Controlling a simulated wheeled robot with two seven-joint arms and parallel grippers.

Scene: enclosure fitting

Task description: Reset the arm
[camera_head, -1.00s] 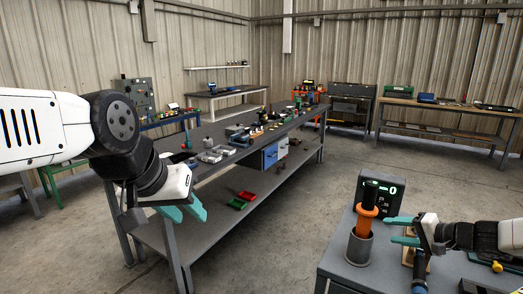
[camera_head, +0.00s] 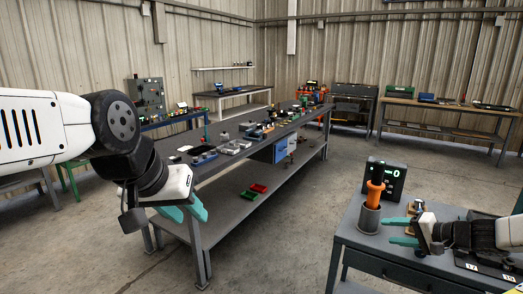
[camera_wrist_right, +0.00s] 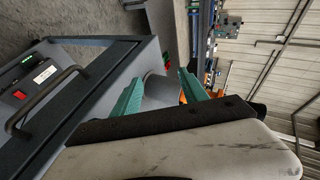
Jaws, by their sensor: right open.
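My left gripper (camera_head: 190,214) hangs at the left in the head view, in front of the long workbench. Its teal fingers are apart, with nothing seen between them. My right gripper (camera_head: 396,231) is open over the small grey bench at the right. Its fingers point left, just right of a grey cup (camera_head: 368,219). An orange-and-black handled tool (camera_head: 375,191) stands upright in the cup. In the right wrist view the open fingers (camera_wrist_right: 160,92) show a grey rounded surface between them. I cannot tell whether they touch it.
A black display (camera_head: 394,174) stands behind the cup on the small bench (camera_head: 349,231). The long workbench (camera_head: 214,163) holds several parts, with red and green bins (camera_head: 254,191) on its lower shelf. Open concrete floor lies between the benches.

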